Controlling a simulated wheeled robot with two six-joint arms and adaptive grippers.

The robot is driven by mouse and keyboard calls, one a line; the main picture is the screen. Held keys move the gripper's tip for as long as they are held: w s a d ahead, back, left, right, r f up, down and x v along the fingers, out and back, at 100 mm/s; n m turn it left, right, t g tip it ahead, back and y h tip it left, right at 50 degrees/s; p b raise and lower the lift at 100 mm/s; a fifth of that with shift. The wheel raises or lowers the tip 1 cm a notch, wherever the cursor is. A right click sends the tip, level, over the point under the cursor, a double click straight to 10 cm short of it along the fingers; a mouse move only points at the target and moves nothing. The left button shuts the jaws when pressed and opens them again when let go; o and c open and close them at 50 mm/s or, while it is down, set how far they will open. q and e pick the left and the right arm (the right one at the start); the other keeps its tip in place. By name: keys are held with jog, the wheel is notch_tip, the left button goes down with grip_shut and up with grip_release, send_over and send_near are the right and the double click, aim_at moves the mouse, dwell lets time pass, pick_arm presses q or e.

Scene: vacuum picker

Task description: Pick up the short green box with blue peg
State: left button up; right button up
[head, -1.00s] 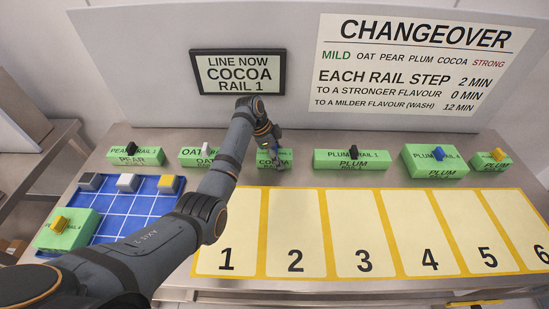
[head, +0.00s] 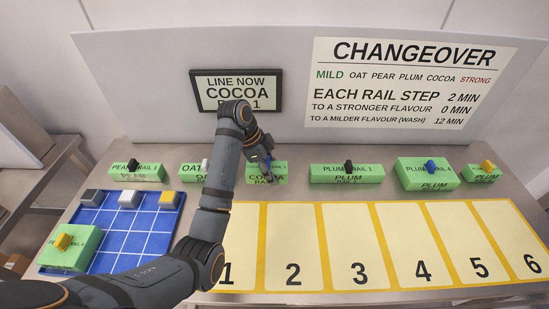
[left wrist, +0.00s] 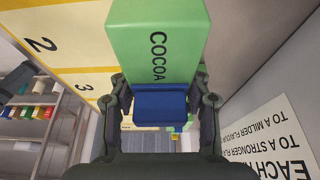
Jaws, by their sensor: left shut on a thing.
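The short green box marked COCOA (head: 279,171) stands in the back row, right of my left forearm. It also shows in the left wrist view (left wrist: 158,40), with its blue peg (left wrist: 160,104) between the fingers. My left gripper (head: 264,158) is shut on that peg from above; the wrist view shows the fingers (left wrist: 160,107) on either side of it. I cannot tell any gap under the box. My right gripper is not in view.
Green boxes with pegs stand in the row: PEAR (head: 137,172), OAT (head: 190,172), and PLUM boxes (head: 347,173), (head: 428,175), (head: 482,174). A blue gridded mat (head: 120,228) holds small blocks and a green box (head: 70,250). Numbered slots (head: 358,240) lie empty in front.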

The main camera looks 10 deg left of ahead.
pick_arm(q)
jog(key=s+r+p, duration=0.2)
jog(key=s+p, duration=0.2)
jog(key=s, duration=0.1)
jog(key=shift+s+r, duration=0.2)
jog(key=shift+s, duration=0.15)
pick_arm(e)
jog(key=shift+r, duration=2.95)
